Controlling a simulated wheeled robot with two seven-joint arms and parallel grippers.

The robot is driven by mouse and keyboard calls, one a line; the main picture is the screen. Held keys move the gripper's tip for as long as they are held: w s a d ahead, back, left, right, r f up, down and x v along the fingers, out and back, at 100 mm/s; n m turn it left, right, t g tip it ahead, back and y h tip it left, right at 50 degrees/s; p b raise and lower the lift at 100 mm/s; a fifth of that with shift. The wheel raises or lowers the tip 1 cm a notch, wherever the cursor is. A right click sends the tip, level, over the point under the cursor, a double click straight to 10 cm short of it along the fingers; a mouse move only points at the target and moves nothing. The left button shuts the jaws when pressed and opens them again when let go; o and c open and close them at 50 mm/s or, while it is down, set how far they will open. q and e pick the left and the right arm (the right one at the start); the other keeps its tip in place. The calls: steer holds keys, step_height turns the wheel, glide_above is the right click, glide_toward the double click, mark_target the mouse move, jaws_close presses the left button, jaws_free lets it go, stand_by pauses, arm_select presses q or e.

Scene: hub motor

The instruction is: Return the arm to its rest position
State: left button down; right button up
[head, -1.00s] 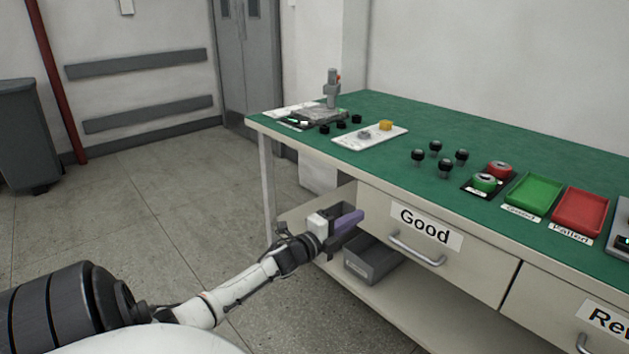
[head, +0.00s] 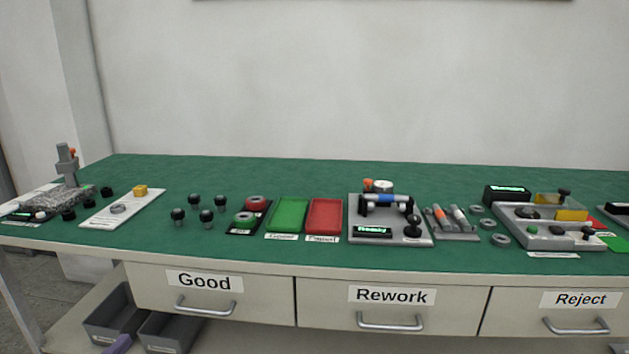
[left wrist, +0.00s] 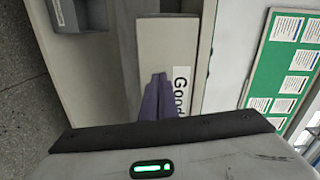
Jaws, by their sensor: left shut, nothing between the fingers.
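My left gripper (head: 118,345) just shows at the bottom left edge of the head view, as a purple fingertip in front of the grey bins under the bench. In the left wrist view its purple fingers (left wrist: 160,98) are together, with nothing between them. Beyond them is the drawer front (left wrist: 165,50) with the "Good" label (left wrist: 182,90), partly covered by the fingers. In the head view the Good drawer (head: 250,305) is shut. The rest of my left arm is out of the head view, and my right gripper is not seen.
The green-topped bench (head: 250,170) spans the head view, with trays, knobs and fixtures along it. The Rework drawer (head: 455,305) and Reject drawer (head: 510,322) are shut. Grey bins (head: 120,310) stand on the lower shelf at left. Floor (head: 35,285) shows beyond the bench leg.

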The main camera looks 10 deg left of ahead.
arm_select(q)
steer(key=s+d+f+n+g+h+p, duration=0.1)
steer(key=s+d+f+n+g+p, duration=0.1)
steer(key=s+d, duration=0.4)
steer(key=s+d+f+n+g+h+p, duration=0.2)
steer(key=s+d+n, duration=0.4)
steer(key=d, duration=1.1)
steer(key=s+d+f+n+g+h+p, duration=0.1)
steer(key=s+d+f+n+g+p, duration=0.2)
steer(key=s+d, duration=0.4)
steer(key=d+n+g, duration=0.1)
steer(key=d+n, duration=0.1)
steer(key=d, duration=0.3)
steer(key=shift+s+d+g+p, duration=0.15)
steer(key=shift+g+p, duration=0.15)
steer(key=shift+p, duration=0.1)
